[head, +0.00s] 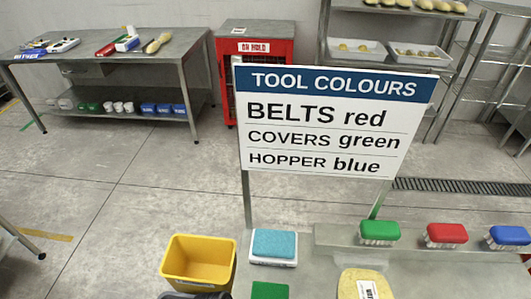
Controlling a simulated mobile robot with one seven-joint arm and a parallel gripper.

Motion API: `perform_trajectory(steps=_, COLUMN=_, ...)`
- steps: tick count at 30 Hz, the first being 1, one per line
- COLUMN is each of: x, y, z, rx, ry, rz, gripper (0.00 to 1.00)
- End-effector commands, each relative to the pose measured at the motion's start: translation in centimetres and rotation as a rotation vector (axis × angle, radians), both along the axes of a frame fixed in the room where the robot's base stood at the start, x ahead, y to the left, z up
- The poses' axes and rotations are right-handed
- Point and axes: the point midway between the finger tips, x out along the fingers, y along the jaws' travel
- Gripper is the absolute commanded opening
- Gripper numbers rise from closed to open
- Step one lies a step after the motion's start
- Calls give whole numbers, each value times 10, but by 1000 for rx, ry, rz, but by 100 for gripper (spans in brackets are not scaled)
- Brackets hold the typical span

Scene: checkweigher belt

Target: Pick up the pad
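A flat green pad (270,290) lies at the bottom edge of the picture, on the grey metal bench top (318,279); its near part is cut off by the frame. Just behind it, a light blue sponge-like block (274,242) rests on a white device or tray (272,262). Right of the green pad lies a yellow, rounded item (351,282) with a white printed label, also cut off. My gripper cannot be made out in this view.
A yellow bin (198,262) stands left of the bench. Green (379,231), red (446,234) and blue (509,236) brushes sit along the back right. A tool-colours sign (328,122) rises behind: belts red, covers green, hopper blue. A dark, unclear shape touches the bottom edge.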

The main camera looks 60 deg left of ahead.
Motion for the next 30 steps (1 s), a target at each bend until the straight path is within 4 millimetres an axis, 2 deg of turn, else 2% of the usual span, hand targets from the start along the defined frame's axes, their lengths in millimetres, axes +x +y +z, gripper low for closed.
perform_trajectory(steps=21, x=0, y=0, z=-5, rx=0, ry=0, rz=0, gripper=100)
perform_trajectory(steps=23, x=0, y=0, z=-5, rx=0, ry=0, rz=0, gripper=93)
perform_trajectory(steps=30, x=0, y=0, z=-5, rx=0, ry=0, rz=0, gripper=50)
